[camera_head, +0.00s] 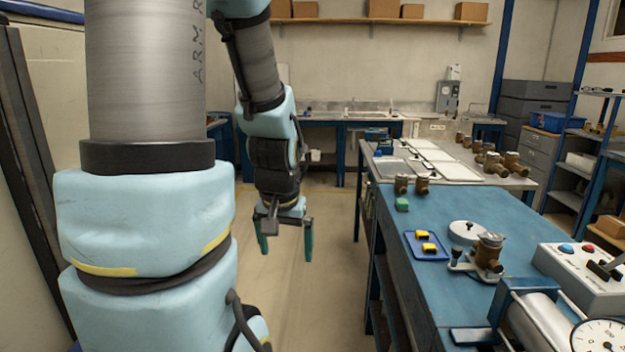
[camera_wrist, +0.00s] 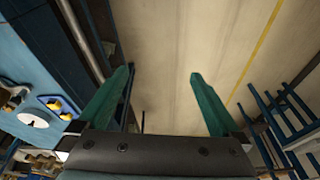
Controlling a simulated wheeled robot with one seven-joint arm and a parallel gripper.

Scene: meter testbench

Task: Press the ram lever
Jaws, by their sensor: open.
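A black lever (camera_head: 604,269) sits on top of a pale control box (camera_head: 572,276) at the right end of the blue bench (camera_head: 455,222), partly cut off by the picture edge. The box also has a blue and a red button. A cylinder (camera_head: 540,322) with a round gauge (camera_head: 600,337) lies in front of it. My gripper (camera_head: 286,250) is open and empty, pointing down over the floor left of the bench, well away from the lever. Its green fingers show apart in the wrist view (camera_wrist: 159,78), with bare floor between them. The lever is not visible there.
A brass meter (camera_head: 487,252) stands on a fixture near the box. A blue tray (camera_head: 411,246) with yellow pieces, a white disc (camera_head: 466,229), and a green block (camera_head: 402,204) lie on the bench. More brass meters stand farther back. The aisle floor (camera_head: 320,220) is clear.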

